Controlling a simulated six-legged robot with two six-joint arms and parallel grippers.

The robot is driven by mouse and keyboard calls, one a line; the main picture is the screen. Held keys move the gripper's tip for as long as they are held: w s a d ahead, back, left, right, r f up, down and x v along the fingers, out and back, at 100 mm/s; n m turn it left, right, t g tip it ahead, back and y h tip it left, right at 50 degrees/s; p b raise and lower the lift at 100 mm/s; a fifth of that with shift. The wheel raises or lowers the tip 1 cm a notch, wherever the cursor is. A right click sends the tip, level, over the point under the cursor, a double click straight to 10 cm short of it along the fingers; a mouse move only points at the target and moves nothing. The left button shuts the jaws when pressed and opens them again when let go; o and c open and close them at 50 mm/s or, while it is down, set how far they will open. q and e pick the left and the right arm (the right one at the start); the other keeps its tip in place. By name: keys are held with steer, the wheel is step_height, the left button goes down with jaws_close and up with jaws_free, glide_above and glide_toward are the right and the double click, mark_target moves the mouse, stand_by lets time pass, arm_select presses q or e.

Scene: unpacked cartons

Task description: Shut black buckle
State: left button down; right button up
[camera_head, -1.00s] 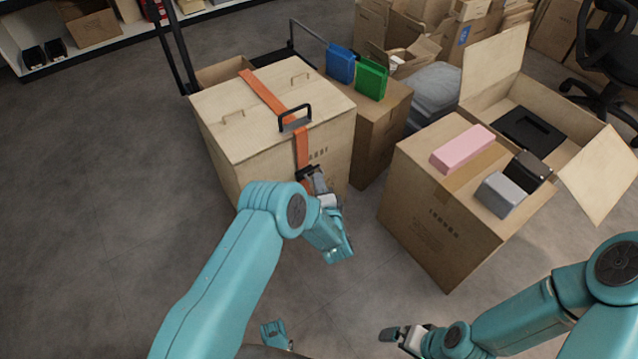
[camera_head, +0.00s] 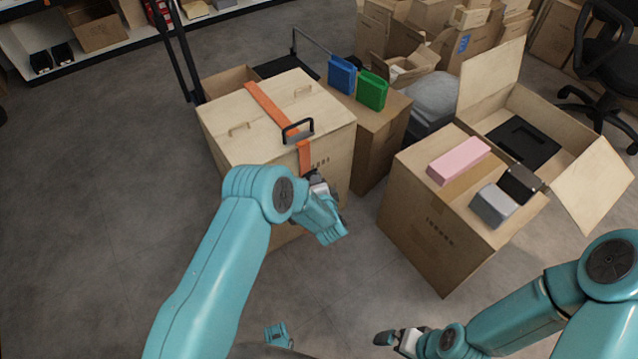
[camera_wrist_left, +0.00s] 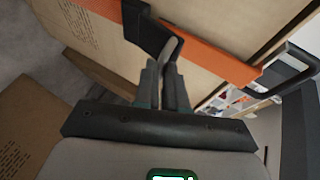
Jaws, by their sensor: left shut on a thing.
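The black buckle (camera_wrist_left: 150,30) sits on an orange strap (camera_wrist_left: 210,62) against the carton side in the left wrist view. In the head view the same orange strap (camera_head: 304,155) runs over the top and down the front of a large carton (camera_head: 240,165). My left gripper (camera_head: 316,181) is at the strap's lower visible part, and my own wrist hides most of the buckle. My right gripper (camera_head: 386,339) is low in the head view, away from the carton; its jaw opening is unclear.
A carton with blue (camera_head: 341,75) and green (camera_head: 371,90) boxes stands behind. At right, another carton (camera_head: 430,235) carries a pink box (camera_head: 458,161). Floor is free at left.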

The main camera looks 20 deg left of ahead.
arm_select(q)
steer(key=shift+w+a+r+n+g+h+p, duration=0.3)
steer(key=shift+w+a+r+g+h+p, duration=0.3)
steer(key=shift+r+g+h+p, duration=0.3)
steer(key=shift+f, duration=0.15)
steer(key=c, duration=1.2)
jaws_free()
steer(key=shift+f, duration=0.1)
steer(key=shift+s, duration=0.1)
steer(key=p+v, duration=0.5)
steer(key=v, duration=1.1)
steer(key=shift+s+d, duration=0.1)
